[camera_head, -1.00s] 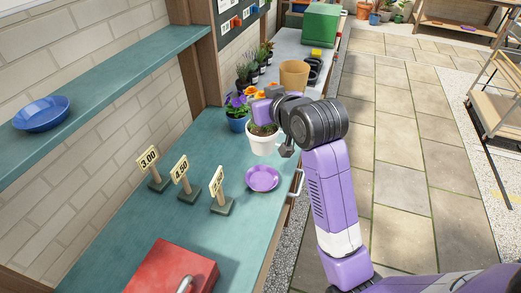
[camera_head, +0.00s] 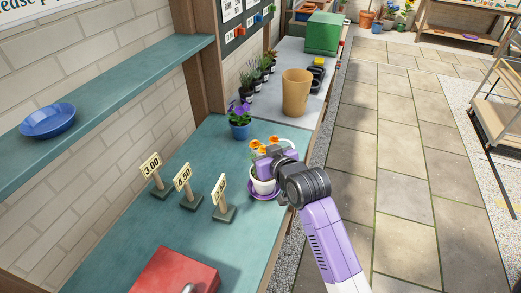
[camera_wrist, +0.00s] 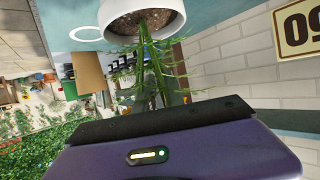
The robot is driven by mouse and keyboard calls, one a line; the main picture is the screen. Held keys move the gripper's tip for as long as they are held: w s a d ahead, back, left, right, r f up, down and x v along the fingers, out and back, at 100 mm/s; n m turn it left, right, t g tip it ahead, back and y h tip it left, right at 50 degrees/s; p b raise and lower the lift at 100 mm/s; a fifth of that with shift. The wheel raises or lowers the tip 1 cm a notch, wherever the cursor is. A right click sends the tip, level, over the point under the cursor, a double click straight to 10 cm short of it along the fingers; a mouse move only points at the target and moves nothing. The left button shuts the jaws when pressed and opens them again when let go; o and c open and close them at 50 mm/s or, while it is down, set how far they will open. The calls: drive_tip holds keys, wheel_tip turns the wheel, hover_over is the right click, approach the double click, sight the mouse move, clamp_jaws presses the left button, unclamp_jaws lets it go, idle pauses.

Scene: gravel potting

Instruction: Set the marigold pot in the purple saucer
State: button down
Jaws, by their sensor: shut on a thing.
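The marigold pot (camera_head: 262,187) is white with dark soil and orange blooms, and it stands upright over the purple saucer (camera_head: 263,197). The saucer's rim shows around the pot's base. I cannot tell whether the base touches the saucer. My gripper (camera_head: 266,168) is shut on the marigold pot from the right and above, hiding part of its rim and leaves. In the wrist view the white pot (camera_wrist: 178,28) shows its soil and green stems beyond the gripper's purple body; the saucer is not clear there.
Price signs (camera_head: 222,200) stand left of the saucer on the teal bench, with a red box (camera_head: 175,272) nearer. A blue pot with purple flowers (camera_head: 239,130) stands behind. A tan pot (camera_head: 296,92) is farther back. Bare bench lies in front of the saucer.

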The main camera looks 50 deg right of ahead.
drive_tip(key=shift+f, duration=0.2)
drive_tip(key=c, duration=1.8)
unclamp_jaws()
drive_tip(key=shift+f, duration=0.15)
drive_tip(key=shift+c, duration=0.2)
drive_tip(key=o, duration=0.4)
